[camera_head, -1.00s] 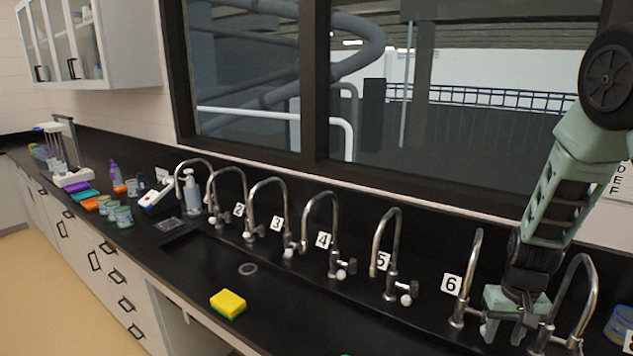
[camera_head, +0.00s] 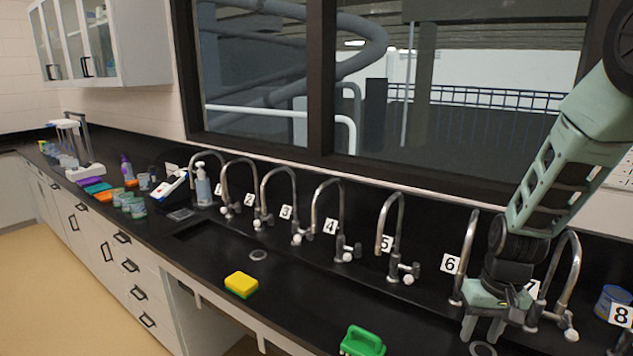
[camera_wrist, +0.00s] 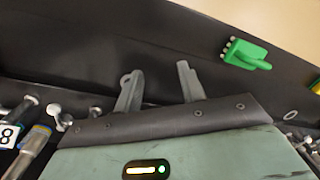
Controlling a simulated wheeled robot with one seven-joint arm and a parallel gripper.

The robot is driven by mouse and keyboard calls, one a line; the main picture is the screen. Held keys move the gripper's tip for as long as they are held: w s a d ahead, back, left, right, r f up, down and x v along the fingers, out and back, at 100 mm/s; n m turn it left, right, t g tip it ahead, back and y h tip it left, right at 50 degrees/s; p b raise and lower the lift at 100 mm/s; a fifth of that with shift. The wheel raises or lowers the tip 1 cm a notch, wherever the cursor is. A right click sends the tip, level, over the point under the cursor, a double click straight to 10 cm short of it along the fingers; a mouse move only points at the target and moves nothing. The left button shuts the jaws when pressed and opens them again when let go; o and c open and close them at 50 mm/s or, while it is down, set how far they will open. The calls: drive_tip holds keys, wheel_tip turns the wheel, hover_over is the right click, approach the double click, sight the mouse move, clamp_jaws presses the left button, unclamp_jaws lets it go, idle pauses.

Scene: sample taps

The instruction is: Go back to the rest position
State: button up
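My gripper (camera_head: 498,332) is at the right of the head view, low over the black counter (camera_head: 310,300), in front of the tap by the partly hidden label 7 (camera_head: 533,289). In the wrist view its two fingers (camera_wrist: 157,84) stand apart with nothing between them. The gripper is open and empty. The tap with label 6 (camera_head: 450,264) stands just to its left. My arm hides part of the window and wall behind it.
A row of curved taps (camera_head: 325,220) lines the back of the counter. A yellow sponge (camera_head: 241,284) and a green brush (camera_head: 362,341) lie near the front edge; the brush also shows in the wrist view (camera_wrist: 246,55). A blue jar (camera_head: 612,301) stands at the far right.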

drive_tip(key=s+a+r+n+b, duration=0.4)
drive_tip(key=s+a, duration=0.6)
drive_tip(key=a, duration=0.4)
drive_tip(key=s+a+r+n+b, duration=0.1)
drive_tip(key=s+a+n, duration=0.1)
drive_tip(key=s, duration=0.5)
drive_tip(key=s+a+n+b, duration=0.1)
drive_tip(key=s+n+b, duration=0.1)
drive_tip(key=s, duration=0.5)
drive_tip(key=shift+a+r+n, duration=0.3)
drive_tip(key=shift+a+r, duration=0.05)
drive_tip(key=shift+r, duration=0.05)
drive_tip(key=shift+w+d, duration=0.1)
